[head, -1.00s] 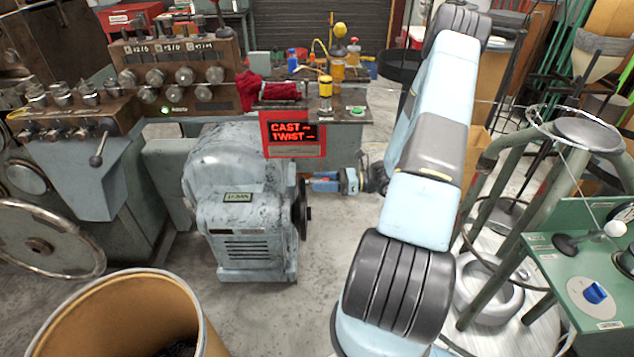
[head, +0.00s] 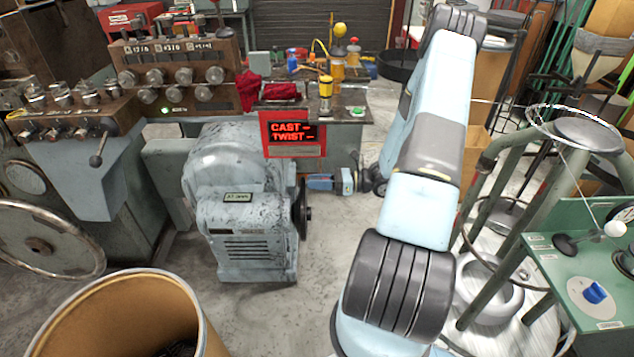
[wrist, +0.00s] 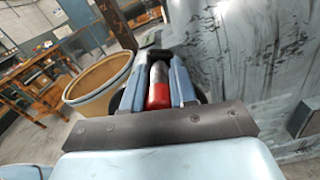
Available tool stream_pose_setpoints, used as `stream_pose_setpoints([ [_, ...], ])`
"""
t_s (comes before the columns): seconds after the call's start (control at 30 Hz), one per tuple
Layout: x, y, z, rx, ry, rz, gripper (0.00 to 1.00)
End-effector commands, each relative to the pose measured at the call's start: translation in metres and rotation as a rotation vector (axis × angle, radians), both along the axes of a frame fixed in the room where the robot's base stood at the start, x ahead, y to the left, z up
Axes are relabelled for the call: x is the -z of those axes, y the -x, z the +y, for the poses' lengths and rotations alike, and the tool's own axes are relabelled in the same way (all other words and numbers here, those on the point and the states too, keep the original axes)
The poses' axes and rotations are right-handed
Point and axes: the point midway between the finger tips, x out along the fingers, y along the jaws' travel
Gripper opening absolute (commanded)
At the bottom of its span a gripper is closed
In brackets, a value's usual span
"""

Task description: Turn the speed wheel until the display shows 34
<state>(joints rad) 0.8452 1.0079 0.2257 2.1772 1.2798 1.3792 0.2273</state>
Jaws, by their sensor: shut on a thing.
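The speed wheel (head: 300,208) is a dark disc seen nearly edge-on at the right side of the blue-grey machine housing. My gripper (head: 313,182) is at the wheel's upper right edge. In the wrist view my gripper (wrist: 160,84) is shut on a handle with a red end (wrist: 158,96) and a grey part behind it. The fingers hide most of the wheel there. A red-framed display (head: 292,132) above the housing reads "CAST" and "TWIST" with dashes beside them. A small label plate (head: 237,197) on the housing is too small to read surely.
A large tan drum (head: 120,310) stands at the front left. A brown control panel (head: 180,75) with knobs is at the back left. A green-topped bench (head: 585,255) and a grey tubular stand (head: 500,150) are on the right. Grey floor lies right of the housing.

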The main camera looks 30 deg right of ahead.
Motion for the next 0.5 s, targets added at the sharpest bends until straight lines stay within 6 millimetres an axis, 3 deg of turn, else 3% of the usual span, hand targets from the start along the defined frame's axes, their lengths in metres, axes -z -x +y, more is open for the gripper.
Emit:
stream_pose_setpoints([
  [0.5, -0.0016, 0.0034, 0.0013, 0.001, 0.000, 0.000, 0.00],
])
